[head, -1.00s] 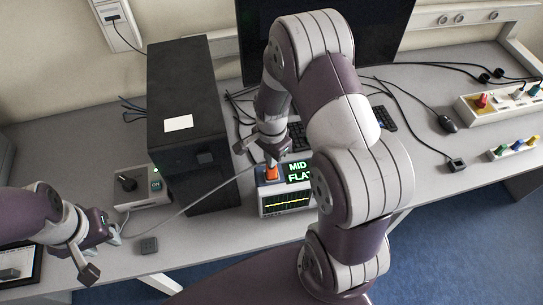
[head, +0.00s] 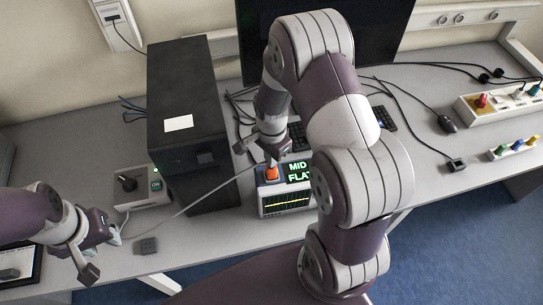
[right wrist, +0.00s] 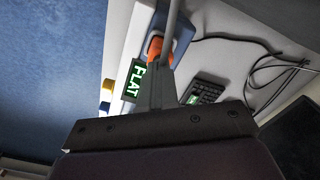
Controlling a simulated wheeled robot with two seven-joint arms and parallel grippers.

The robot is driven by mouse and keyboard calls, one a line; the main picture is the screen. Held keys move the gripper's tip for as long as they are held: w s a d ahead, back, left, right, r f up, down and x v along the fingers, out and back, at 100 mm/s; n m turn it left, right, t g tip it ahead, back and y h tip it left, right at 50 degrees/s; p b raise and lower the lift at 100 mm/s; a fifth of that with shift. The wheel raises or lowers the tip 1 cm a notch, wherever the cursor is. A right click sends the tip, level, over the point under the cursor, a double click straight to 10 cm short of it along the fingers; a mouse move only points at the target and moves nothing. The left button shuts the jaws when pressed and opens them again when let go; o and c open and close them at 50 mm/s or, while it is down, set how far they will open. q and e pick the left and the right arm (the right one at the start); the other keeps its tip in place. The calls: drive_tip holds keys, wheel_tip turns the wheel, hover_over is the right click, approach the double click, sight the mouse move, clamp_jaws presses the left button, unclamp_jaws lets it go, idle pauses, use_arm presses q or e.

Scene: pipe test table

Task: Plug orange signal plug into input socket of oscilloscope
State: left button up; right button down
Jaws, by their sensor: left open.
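The orange signal plug (head: 272,173) stands upright at the top left of the oscilloscope (head: 286,201); its tip and the input socket are hidden, so I cannot tell how deep it sits. My right gripper (head: 272,160) is over the plug, its jaws close together around its upper part. In the right wrist view the plug (right wrist: 156,48) shows orange at the end of the fingers (right wrist: 157,85), with a grey cable passing in front. My left gripper (head: 101,256) is open and empty near the table's front left edge.
A black computer tower (head: 190,125) stands left of the oscilloscope. A grey box with a black knob (head: 144,187) is left of it, and a grey cable (head: 188,208) runs to the plug. A keyboard and mouse (head: 447,124) lie behind.

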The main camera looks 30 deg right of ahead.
drive_tip(key=shift+f+b, duration=0.5)
drive_tip(key=shift+f, duration=0.3)
drive_tip(key=shift+r, duration=0.1)
idle(0.6)
wheel_tip(320, 180, up, 7)
drive_tip(key=p, duration=0.6)
idle(0.3)
